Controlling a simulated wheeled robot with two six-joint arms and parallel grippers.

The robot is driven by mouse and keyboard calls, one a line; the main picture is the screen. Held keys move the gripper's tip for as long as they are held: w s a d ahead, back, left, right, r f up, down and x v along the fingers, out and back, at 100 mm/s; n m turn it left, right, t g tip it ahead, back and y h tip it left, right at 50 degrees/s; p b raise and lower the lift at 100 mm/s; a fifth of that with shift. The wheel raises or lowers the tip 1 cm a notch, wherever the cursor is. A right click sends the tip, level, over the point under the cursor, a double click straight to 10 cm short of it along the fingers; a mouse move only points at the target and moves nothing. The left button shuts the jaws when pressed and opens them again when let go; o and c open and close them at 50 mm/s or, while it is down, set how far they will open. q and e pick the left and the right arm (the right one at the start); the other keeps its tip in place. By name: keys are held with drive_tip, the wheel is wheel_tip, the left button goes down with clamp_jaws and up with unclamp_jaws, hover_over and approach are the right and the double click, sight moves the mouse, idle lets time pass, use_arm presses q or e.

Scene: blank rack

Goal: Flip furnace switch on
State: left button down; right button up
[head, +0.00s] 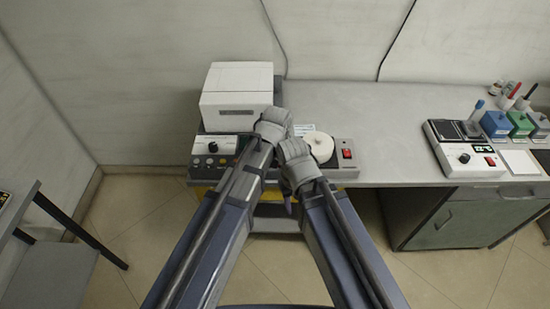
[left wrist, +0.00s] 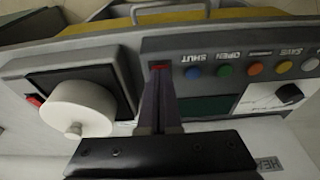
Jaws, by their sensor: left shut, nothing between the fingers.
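The furnace unit has a white box (head: 237,97) on a grey base with a control panel, at the back of the bench in the head view. A red rocker switch (head: 347,154) sits at the base's right end; it also shows at the left of the left wrist view (left wrist: 35,100). My left gripper (left wrist: 160,75) is shut and empty, its tips over the panel front beside the coloured buttons. A small red part (left wrist: 158,68) shows right at the tips; contact is unclear. My right gripper (head: 288,203) hangs by the bench front, its fingers mostly hidden.
A white round lid (head: 318,146) stands on the base between my arms and the rocker. A white-and-black device (head: 465,157), coloured boxes and bottles stand at the right. The bench middle (head: 385,130) is clear. A dark table (head: 45,265) stands at the lower left.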

use_arm(q)
drive_tip(key=shift+s+f+b, duration=0.15)
drive_tip(key=shift+f+b, duration=0.2)
drive_tip(key=shift+b, duration=0.05)
drive_tip(key=shift+r, duration=0.1)
drive_tip(key=shift+w+r+p, duration=0.35)
drive_tip(key=shift+w+p, duration=0.1)
drive_tip(key=shift+w, duration=0.35)
